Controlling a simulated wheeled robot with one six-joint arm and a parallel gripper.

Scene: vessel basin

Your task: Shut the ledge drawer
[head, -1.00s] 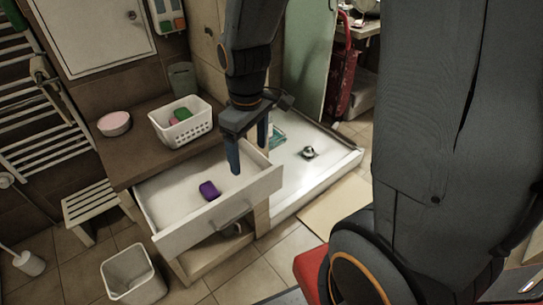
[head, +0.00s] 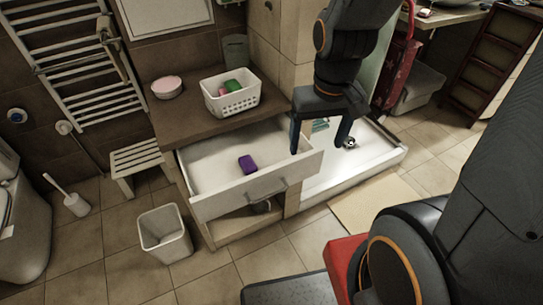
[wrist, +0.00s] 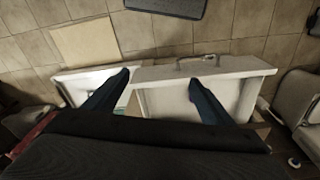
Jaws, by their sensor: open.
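The ledge drawer (head: 262,192) is pulled out from under the brown ledge (head: 176,117) in the head view. It has a white front with a handle (head: 268,193), and a purple block (head: 247,165) lies inside it. My gripper (head: 319,150) is open and empty, pointing down near the drawer's right front corner. In the wrist view the drawer front (wrist: 230,68) and its handle (wrist: 195,60) show beyond the fingers. One finger of my gripper (wrist: 160,82) is over the drawer and the other over the shower tray side. I cannot tell whether either finger touches the drawer.
A white basket (head: 232,104) and a pink-topped bowl (head: 167,88) stand on the ledge. A white shower tray (head: 375,160) lies right of the drawer. A bin (head: 165,235) and a slatted stool (head: 137,160) stand at left. The floor before the drawer is largely clear.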

